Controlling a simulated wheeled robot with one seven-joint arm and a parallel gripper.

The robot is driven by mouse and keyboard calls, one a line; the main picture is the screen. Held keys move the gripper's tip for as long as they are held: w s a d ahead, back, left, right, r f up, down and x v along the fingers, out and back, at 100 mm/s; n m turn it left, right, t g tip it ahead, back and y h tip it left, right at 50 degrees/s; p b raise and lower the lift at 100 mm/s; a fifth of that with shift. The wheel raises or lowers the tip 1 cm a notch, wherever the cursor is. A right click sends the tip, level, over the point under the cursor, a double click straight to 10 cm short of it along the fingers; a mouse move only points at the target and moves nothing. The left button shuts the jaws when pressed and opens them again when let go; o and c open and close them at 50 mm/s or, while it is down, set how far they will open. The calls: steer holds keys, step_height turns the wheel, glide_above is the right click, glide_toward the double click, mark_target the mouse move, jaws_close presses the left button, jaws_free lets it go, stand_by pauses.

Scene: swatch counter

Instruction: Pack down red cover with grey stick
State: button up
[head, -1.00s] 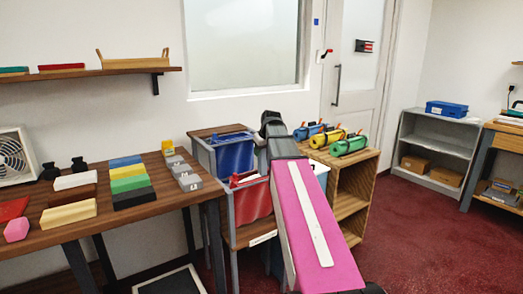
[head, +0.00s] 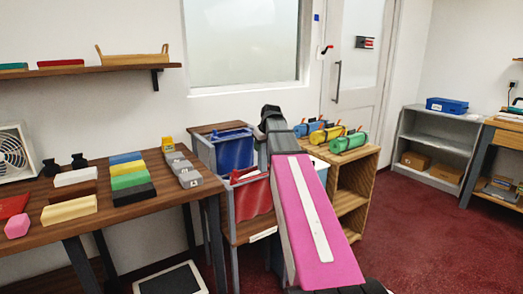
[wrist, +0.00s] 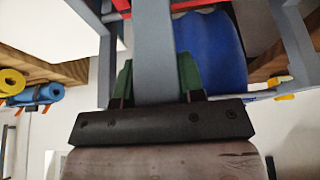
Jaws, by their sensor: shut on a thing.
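The red cover (head: 252,198) is a crumpled red cloth in the front bin of a grey-framed stand in the head view. A strip of red also shows at the top of the wrist view (wrist: 192,4). The grey stick (wrist: 152,45) is a flat grey bar running up between the green fingers of my gripper (wrist: 153,85) in the wrist view. The gripper is shut on it. In the head view my arm reaches over the right side of the stand and hides the gripper and the stick. Contact between stick and cover cannot be seen.
A blue liner (head: 234,150) fills the rear bin. A wooden shelf unit (head: 350,185) with blue, yellow and green rolls (head: 350,142) stands close on the right. A table (head: 150,205) with coloured blocks stands on the left. The red floor at right is clear.

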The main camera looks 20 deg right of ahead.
steer(key=shift+r, duration=4.55)
steer(key=s+a+f, duration=0.2)
steer(key=s+a, duration=0.1)
steer(key=a, duration=0.6)
steer(key=shift+a, duration=0.3)
steer(key=shift+s+f, duration=0.1)
step_height(320, 180, down, 9)
